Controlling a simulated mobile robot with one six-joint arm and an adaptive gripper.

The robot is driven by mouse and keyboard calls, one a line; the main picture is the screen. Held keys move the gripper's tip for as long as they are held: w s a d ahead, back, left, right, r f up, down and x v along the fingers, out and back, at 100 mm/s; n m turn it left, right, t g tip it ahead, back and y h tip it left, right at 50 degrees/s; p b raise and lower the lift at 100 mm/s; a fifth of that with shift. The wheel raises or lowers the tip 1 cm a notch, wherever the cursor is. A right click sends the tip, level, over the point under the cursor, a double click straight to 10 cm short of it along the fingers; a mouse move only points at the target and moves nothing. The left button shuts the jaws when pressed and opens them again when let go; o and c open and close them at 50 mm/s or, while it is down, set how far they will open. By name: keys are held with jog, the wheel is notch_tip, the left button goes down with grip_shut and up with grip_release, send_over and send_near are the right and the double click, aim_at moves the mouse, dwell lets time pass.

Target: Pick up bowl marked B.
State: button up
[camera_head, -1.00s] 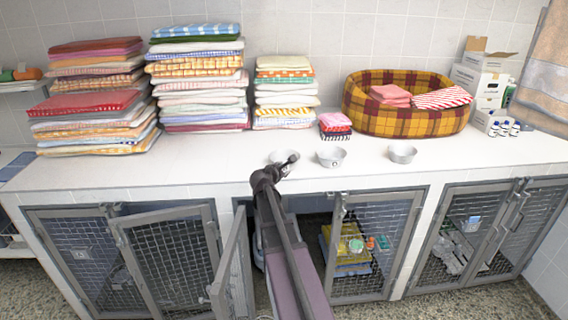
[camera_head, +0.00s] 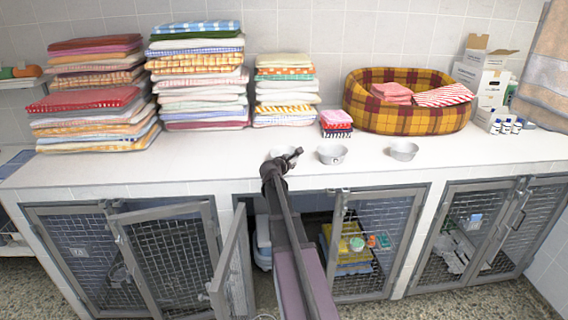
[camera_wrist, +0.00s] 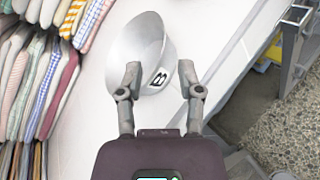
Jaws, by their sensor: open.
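The bowl marked B (camera_wrist: 135,42) is a pale metal bowl in the wrist view, with a black B on its side facing my gripper. In the head view this bowl (camera_head: 278,152) stands on the white counter, leftmost of three, partly hidden by my arm. My gripper (camera_wrist: 159,72) is open, one fingertip overlapping the bowl in the picture and the other just right of its rim. I cannot tell whether they touch it. In the head view my gripper (camera_head: 296,156) is at the bowl's right side.
Two similar bowls stand to the right, one in the middle (camera_head: 332,155) and one farther right (camera_head: 404,151). Folded towel stacks (camera_head: 285,92) and a plaid pet bed (camera_head: 410,122) stand behind. An open kennel door (camera_head: 232,270) juts out below the counter (camera_head: 200,172).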

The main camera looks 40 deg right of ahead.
jog(key=shift+x, duration=1.1)
jog(key=shift+d, duration=0.1)
jog(key=shift+b+x, duration=1.15)
jog(key=shift+x, duration=1.4)
jog(key=shift+s+f, duration=0.1)
jog(key=shift+f, duration=0.05)
grip_shut()
